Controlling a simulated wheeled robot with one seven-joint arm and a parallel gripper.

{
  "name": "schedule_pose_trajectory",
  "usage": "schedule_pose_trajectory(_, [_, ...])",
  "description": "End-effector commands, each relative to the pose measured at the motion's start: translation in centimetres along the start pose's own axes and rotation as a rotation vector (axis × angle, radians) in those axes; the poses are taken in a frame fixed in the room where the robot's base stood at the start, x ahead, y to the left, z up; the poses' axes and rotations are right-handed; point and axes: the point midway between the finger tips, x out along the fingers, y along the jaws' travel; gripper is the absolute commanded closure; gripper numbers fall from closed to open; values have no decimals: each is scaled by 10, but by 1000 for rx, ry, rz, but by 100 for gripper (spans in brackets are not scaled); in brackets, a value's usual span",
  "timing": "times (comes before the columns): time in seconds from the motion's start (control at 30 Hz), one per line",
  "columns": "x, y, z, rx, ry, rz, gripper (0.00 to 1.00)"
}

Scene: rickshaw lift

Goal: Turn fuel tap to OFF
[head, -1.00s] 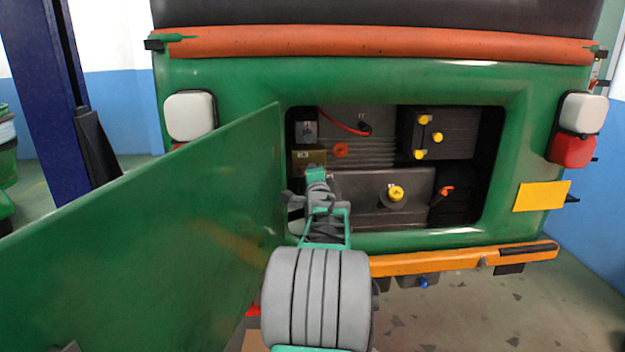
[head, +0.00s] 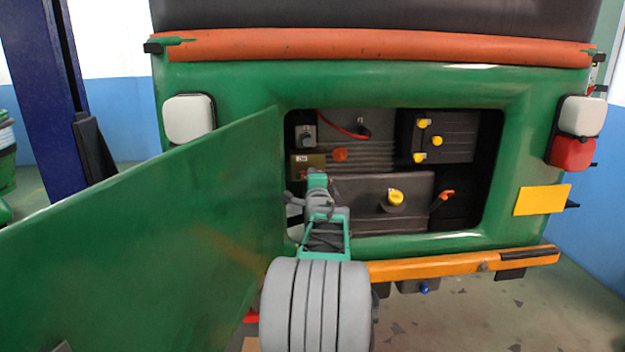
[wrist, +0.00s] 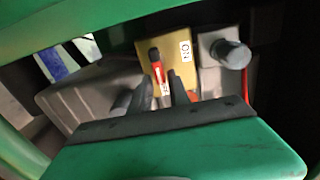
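The fuel tap is a brass-coloured block (wrist: 178,68) with a red lever (wrist: 157,68), inside the open rear bay. A white label reading ON sits at the block's upper right; a second label is partly hidden low by the fingers. In the head view the tap's block (head: 300,160) shows at the bay's left side, just beyond my gripper (head: 316,180). In the wrist view my gripper (wrist: 153,90) has its two dark fingers apart, with the lower part of the lever between them. Whether a finger touches the lever I cannot tell.
The green door (head: 150,220) stands open left of my arm. A grey box with a round knob (wrist: 232,55) is beside the tap. An orange-red knob (head: 340,155), a tank with a yellow cap (head: 396,197) and a battery (head: 455,135) lie to the right.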

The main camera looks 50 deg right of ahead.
Motion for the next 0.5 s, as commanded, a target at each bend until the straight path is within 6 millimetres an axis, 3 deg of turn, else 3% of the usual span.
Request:
schedule_pose_trajectory(0.13, [0,-1,0,-1,0,-1,65])
schedule_pose_trajectory(0.37, [0,-1,0,-1,0,-2,65])
schedule_pose_trajectory(0.5, [-13,-2,0,-2,0,-4,65])
